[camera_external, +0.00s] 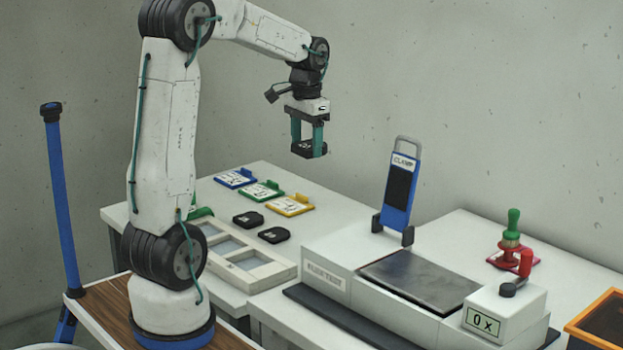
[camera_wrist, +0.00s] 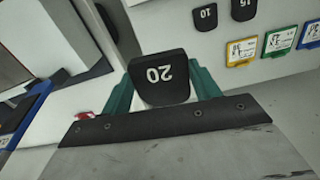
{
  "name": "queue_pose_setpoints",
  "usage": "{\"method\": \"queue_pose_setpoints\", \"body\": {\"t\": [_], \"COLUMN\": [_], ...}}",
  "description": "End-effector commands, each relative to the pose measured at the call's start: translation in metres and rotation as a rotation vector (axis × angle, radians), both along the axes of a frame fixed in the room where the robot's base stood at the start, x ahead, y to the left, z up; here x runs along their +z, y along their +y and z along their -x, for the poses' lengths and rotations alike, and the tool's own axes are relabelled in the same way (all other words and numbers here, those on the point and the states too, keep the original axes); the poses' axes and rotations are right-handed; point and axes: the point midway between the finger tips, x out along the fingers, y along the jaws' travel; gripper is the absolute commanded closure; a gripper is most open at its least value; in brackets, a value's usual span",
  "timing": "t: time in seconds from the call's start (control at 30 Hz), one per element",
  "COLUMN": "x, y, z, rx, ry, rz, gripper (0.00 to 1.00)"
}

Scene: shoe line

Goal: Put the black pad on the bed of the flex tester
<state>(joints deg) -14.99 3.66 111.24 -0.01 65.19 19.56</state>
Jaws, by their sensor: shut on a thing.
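My gripper (camera_external: 308,142) has green fingers and is shut on a black pad (camera_external: 309,149), held in the air above the left table. In the wrist view the held pad (camera_wrist: 160,79) shows the number 20 upside down between the green fingers. The flex tester (camera_external: 330,266) stands on the right table, to the right of and below my gripper. Its dark flat bed (camera_external: 419,278) is bare. The blue clamp (camera_external: 402,182) stands raised behind the bed. In the wrist view part of the tester shows at the upper left.
Two other black pads lie on the left table, marked 10 (camera_wrist: 205,16) and 15 (camera_wrist: 243,8). Blue (camera_external: 235,177), green (camera_external: 261,190) and yellow (camera_external: 290,205) cards lie behind them. A pale divided tray (camera_external: 285,272) is beside the tester. A red-handled counter box (camera_external: 505,309) and a green-topped stamp (camera_external: 511,240) are at right.

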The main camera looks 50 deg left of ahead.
Motion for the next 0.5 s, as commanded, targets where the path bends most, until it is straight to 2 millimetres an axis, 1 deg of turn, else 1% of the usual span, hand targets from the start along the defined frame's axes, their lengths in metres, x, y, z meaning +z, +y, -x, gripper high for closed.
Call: {"method": "queue_pose_setpoints", "body": {"t": [0.03,0.17,0.27,0.37,0.4,0.47,0.5], "x": [0.002,0.004,0.006,0.007,0.008,0.009,0.009], "y": [-0.012,-0.045,-0.077,-0.116,-0.132,-0.158,-0.174], "z": [0.001,0.007,0.016,0.03,0.037,0.05,0.06], "rx": [-0.035,-0.138,-0.243,-0.374,-0.434,-0.53,-0.597], "ry": [-0.002,-0.002,-0.002,-0.003,-0.004,-0.004,-0.003], "rz": [-0.001,-0.001,0.0,0.0,-0.001,-0.001,-0.001], "gripper": [0.64,0.64,0.64,0.64,0.64,0.64,0.64]}}
